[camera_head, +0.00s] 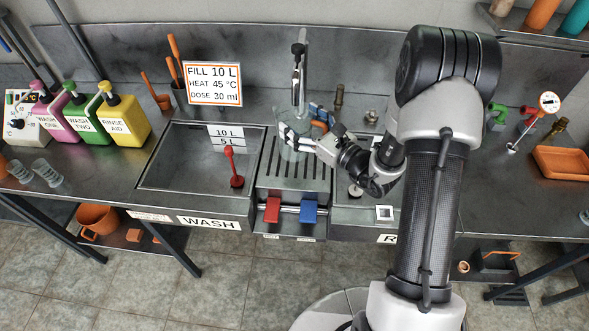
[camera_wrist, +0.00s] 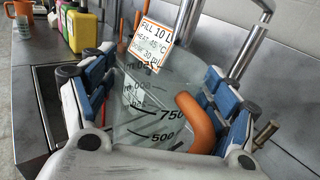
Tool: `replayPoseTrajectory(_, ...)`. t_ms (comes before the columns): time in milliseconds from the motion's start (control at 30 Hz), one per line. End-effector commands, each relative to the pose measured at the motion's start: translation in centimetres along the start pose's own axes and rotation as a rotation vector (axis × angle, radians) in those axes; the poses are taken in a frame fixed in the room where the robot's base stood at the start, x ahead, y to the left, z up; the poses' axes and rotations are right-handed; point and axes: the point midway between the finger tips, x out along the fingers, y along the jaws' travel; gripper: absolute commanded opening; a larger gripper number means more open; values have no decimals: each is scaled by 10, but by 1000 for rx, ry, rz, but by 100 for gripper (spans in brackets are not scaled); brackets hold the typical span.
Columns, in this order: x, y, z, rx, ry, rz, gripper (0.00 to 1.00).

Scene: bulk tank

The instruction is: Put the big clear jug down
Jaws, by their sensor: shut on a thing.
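The big clear jug (camera_head: 290,152) is over the slotted drain grate (camera_head: 270,166) between the two basins, below the tall tap (camera_head: 298,75). My gripper (camera_head: 299,137) is shut on the jug from the right side. In the wrist view, the jug (camera_wrist: 150,105) stands between my blue-and-grey fingers (camera_wrist: 152,100), with black 500 and 750 marks on its wall. A curved orange piece (camera_wrist: 195,118) shows by the jug; it looks like its handle. The jug looks upright and empty. I cannot tell whether its base touches the grate.
The wash basin (camera_head: 195,165) with a red-handled plug (camera_head: 235,168) lies left of the grate. Red (camera_head: 272,210) and blue (camera_head: 309,212) pedals are at the front. A fill sign (camera_head: 213,84) stands behind. Yellow (camera_head: 122,118), green and pink bottles stand far left.

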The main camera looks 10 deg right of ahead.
Motion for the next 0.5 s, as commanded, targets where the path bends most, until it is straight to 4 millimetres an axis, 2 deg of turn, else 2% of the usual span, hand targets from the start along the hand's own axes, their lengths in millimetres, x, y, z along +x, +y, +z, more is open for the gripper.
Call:
replayPoseTrajectory(133,9,-9,1,7,-5,-69,41)
replayPoseTrajectory(333,10,-11,-38,11,-3,-82,40)
replayPoseTrajectory(500,10,-11,-55,8,-5,-81,40)
